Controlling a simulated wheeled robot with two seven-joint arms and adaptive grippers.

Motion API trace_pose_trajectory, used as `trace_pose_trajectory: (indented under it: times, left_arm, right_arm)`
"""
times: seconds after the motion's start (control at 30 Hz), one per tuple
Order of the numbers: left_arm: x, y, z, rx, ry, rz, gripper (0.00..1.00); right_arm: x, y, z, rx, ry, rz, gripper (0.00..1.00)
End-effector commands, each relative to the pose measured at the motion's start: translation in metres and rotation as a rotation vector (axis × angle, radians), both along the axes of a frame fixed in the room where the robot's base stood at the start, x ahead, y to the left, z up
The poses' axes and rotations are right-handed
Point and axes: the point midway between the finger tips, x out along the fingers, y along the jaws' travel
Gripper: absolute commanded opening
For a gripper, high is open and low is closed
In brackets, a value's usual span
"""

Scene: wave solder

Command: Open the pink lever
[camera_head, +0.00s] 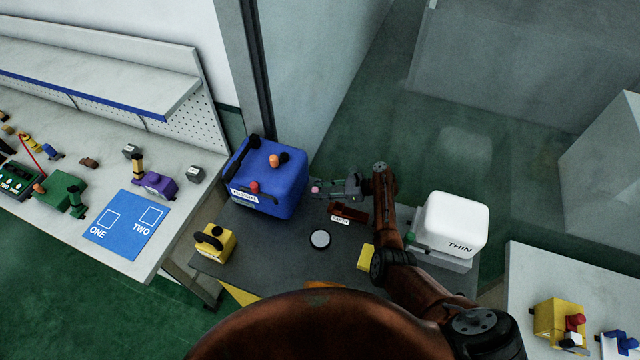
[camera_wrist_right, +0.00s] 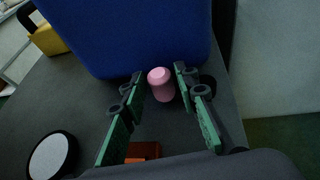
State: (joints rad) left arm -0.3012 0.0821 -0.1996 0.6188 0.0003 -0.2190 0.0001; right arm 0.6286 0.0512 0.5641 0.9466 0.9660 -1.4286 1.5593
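The pink lever (camera_wrist_right: 161,88) is a short pink knob in front of the blue box's lower face in the right wrist view. It also shows small in the head view (camera_head: 316,189), just right of the blue box (camera_head: 285,185). My right gripper (camera_wrist_right: 159,74) is open, with a green-padded finger on each side of the pink knob. The knob sits between the fingertips, with small gaps visible on both sides. Whatever the knob is mounted on is mostly hidden. My left gripper is not in view.
The dark table holds a yellow block with a black handle (camera_head: 215,243), a round white-topped disc (camera_head: 320,239), a small dark red labelled part (camera_head: 349,212) and a white box marked THIN (camera_head: 455,223). A workbench (camera_head: 60,130) stands at left.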

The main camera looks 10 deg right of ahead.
Motion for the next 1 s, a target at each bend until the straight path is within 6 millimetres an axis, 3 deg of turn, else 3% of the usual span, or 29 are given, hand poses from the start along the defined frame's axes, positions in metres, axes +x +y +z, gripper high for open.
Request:
trace_pose_trajectory:
  times: [0.5, 1.0]
  left_arm:
    - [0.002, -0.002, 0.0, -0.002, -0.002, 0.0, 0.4]
    - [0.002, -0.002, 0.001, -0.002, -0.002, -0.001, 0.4]
  right_arm:
    - [0.0, -0.001, 0.082, -0.002, -0.002, 0.0, 0.28]
    - [-0.001, -0.001, 0.092, -0.002, 0.001, 0.0, 0.28]
